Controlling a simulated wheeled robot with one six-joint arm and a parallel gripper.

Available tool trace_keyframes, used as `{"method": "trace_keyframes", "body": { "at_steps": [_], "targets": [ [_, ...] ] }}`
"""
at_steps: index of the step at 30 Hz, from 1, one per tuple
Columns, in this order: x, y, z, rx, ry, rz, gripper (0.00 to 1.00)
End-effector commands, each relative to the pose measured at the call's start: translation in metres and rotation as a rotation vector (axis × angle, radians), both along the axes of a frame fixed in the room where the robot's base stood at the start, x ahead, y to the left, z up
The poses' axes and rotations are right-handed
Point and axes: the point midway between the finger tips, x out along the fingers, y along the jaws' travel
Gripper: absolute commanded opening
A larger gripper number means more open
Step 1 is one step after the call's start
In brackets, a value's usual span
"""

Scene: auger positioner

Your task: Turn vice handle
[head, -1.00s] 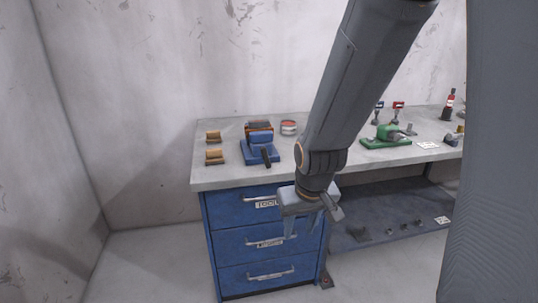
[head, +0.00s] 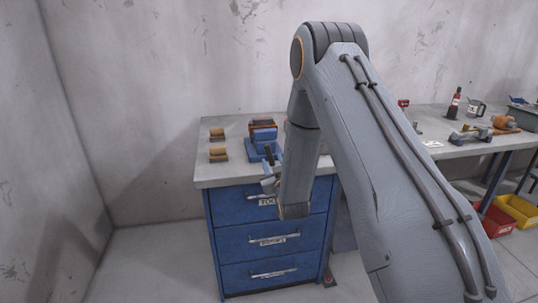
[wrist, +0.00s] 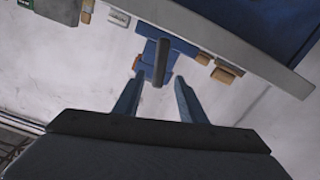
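The blue vice (head: 256,147) sits near the front edge of the workbench, left of my arm in the head view. Its dark bar handle (head: 268,154) sticks out toward the front. In the wrist view the blue vice (wrist: 147,51) is at upper middle, with its dark handle (wrist: 161,60) in front. My gripper (wrist: 158,82) is open, one finger on each side of the handle's near end. I see no clear contact. In the head view my gripper (head: 271,181) is small and partly hidden by my arm.
Two tan blocks (head: 218,154) stand left of the vice on the bench top (head: 236,178). Blue drawers (head: 265,240) with protruding handles are below the bench edge. A dark bottle (head: 454,104) and tools stand on the right part. The floor at left is clear.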

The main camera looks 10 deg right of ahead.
Motion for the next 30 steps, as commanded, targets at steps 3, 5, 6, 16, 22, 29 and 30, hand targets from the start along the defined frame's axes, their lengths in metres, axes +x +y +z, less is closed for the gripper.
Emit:
{"method": "trace_keyframes", "body": {
  "at_steps": [3,5,6,16,22,29,30],
  "targets": [
    [0.015,0.000,0.001,0.000,-0.001,0.000,0.38],
    [0.024,0.000,0.002,0.000,-0.002,0.001,0.38],
    [0.031,0.000,0.001,0.000,0.000,0.000,0.38],
    [0.069,0.000,0.001,0.001,0.001,0.000,0.38],
    [0.073,0.000,0.000,0.001,0.003,0.000,0.38],
    [0.072,0.000,0.000,0.001,0.002,0.000,0.22],
    [0.072,0.000,0.000,0.001,0.002,0.000,0.16]
  ]
}}
